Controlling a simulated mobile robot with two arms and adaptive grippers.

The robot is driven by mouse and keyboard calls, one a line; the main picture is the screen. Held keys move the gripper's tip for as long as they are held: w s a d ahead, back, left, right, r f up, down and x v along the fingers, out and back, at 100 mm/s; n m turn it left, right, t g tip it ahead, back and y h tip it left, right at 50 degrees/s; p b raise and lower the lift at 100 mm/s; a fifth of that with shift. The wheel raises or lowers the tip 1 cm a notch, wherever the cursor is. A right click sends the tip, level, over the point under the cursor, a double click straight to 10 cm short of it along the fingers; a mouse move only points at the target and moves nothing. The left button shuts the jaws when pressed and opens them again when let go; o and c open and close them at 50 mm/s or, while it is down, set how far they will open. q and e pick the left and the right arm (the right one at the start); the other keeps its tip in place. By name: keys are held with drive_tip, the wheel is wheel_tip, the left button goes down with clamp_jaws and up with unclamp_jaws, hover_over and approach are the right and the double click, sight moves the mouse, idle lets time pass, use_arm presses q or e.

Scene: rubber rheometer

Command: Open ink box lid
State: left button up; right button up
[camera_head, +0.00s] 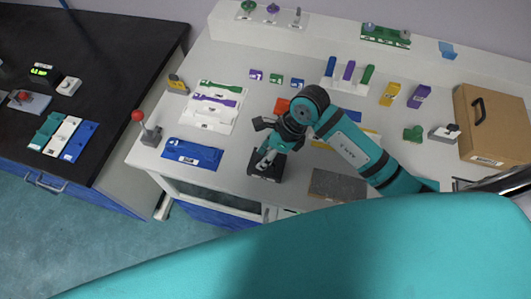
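A small black box (265,178) with a pale label on its front, which looks like the ink box, stands near the front edge of the white table. My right gripper (267,160) points down at the top of this box. Its fingers are at or just above the lid; I cannot tell whether they touch it. The gripper hides most of the lid, so I cannot see whether it is open or closed. The finger gap is too small to make out. My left gripper is not in view.
A blue tray (193,154) and a red-knobbed lever (142,125) are to the left. A dark grey plate (337,185) lies right of the box, beneath my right arm. A cardboard box (487,130) with a black handle stands at the far right.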

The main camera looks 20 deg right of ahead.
clamp_jaws()
